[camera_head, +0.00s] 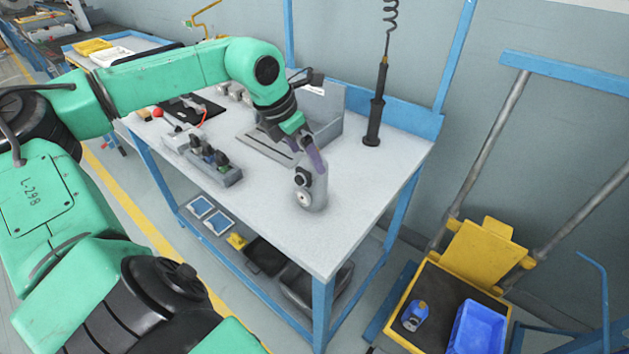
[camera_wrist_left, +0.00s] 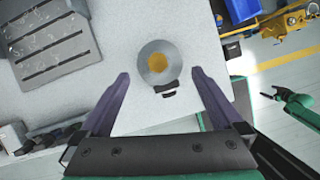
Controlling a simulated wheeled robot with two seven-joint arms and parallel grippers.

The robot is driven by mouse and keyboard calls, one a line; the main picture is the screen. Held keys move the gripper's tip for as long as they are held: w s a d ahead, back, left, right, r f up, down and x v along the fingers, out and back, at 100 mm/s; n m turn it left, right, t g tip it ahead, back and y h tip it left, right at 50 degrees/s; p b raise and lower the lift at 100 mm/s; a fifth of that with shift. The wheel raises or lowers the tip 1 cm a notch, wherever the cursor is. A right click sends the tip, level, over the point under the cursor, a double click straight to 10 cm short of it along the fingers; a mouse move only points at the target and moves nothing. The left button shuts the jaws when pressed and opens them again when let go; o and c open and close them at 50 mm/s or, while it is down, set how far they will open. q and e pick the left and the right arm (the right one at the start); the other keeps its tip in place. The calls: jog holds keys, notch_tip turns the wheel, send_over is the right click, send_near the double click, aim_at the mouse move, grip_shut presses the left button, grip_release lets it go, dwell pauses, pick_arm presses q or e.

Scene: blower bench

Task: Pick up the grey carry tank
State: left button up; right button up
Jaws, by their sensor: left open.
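The grey carry tank (camera_head: 316,196) stands on the light bench top near its front right part, with a dark handle or fitting on its side. In the left wrist view the tank (camera_wrist_left: 146,70) is a round grey shape with a yellow centre, seen from above. My left gripper (camera_head: 311,158) is just above the tank, pointing down, with its purple fingers apart. In the wrist view the tank lies between and just beyond the open fingertips (camera_wrist_left: 160,76), and no contact shows. A small teal and dark gripper (camera_wrist_left: 272,94), apparently my right one, is away from the bench; its jaws are unclear.
A black upright tool (camera_head: 376,105) hangs by a coiled cord at the back right. A yellow cart (camera_head: 484,255) with a blue bin (camera_head: 480,326) is right of the bench.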

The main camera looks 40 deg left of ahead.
aim_at(312, 180)
pick_arm(q)
jog(key=x, duration=0.3)
jog(key=shift+w+r, duration=0.1)
jog(key=shift+w, duration=0.05)
jog(key=shift+w+f+p, duration=0.1)
jog(key=shift+f+p, duration=0.25)
jog(key=shift+p, duration=0.05)
jog(key=shift+w+d+f+p, duration=0.15)
jog(key=shift+f+p, duration=0.2)
jog(key=shift+p, duration=0.05)
jog(key=p+x, duration=0.2)
jog(key=x, duration=0.1)
jog(key=shift+w+f, duration=0.2)
jog(key=shift+f, duration=0.15)
jog(key=c, duration=1.5)
grip_shut()
jog(key=shift+r, duration=0.15)
